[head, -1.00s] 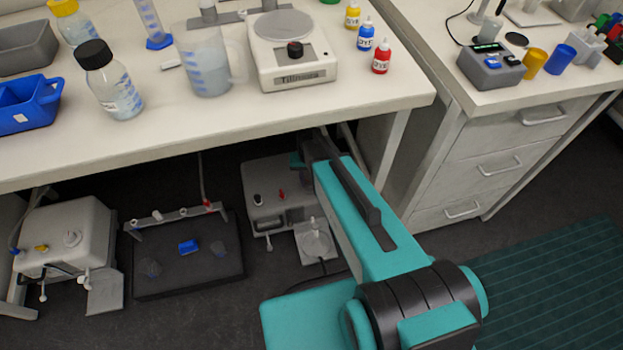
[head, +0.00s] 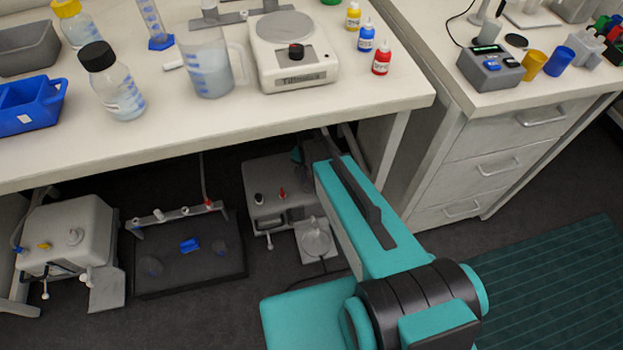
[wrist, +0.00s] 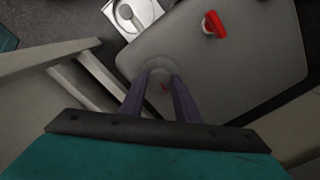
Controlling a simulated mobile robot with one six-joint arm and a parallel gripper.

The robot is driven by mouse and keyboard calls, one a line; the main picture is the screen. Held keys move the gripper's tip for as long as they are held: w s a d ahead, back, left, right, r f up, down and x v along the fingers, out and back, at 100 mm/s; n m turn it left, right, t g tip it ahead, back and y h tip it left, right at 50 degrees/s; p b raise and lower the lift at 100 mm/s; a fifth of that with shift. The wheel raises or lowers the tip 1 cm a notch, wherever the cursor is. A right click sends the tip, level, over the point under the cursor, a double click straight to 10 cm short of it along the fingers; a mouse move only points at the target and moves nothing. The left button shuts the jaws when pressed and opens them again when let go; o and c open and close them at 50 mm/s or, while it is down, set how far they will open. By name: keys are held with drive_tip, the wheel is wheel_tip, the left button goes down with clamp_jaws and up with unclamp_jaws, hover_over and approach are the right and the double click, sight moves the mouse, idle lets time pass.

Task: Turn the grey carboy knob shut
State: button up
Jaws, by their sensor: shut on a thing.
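A grey carboy (head: 262,170) stands on the floor under the bench, partly hidden behind my arm in the head view. Its broad grey top (wrist: 250,60) fills much of the wrist view. My gripper (wrist: 160,76) is over this top, with its two fingers shut on a round grey knob (wrist: 157,63). A small reddish mark shows between the fingers. A red knob (wrist: 214,25) stands apart on the same top, and it also shows in the head view (head: 282,192). My fingers are hidden in the head view.
The bench top (head: 200,140) overhangs the carboy. A bench leg (head: 392,150) and drawer cabinet (head: 480,160) are to the right. A black tray (head: 188,262) and a second carboy (head: 65,235) stand to the left. A small white plate (head: 316,240) lies in front.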

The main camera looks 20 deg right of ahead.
sight(310, 181)
drive_tip(key=shift+w+d, duration=0.2)
drive_tip(key=o, duration=1)
drive_tip(key=shift+o, duration=0.2)
drive_tip(key=shift+s+a, duration=0.1)
drive_tip(key=shift+r, duration=0.15)
wheel_tip(310, 181, up, 14)
drive_tip(key=p, duration=0.1)
drive_tip(key=shift+f, duration=0.2)
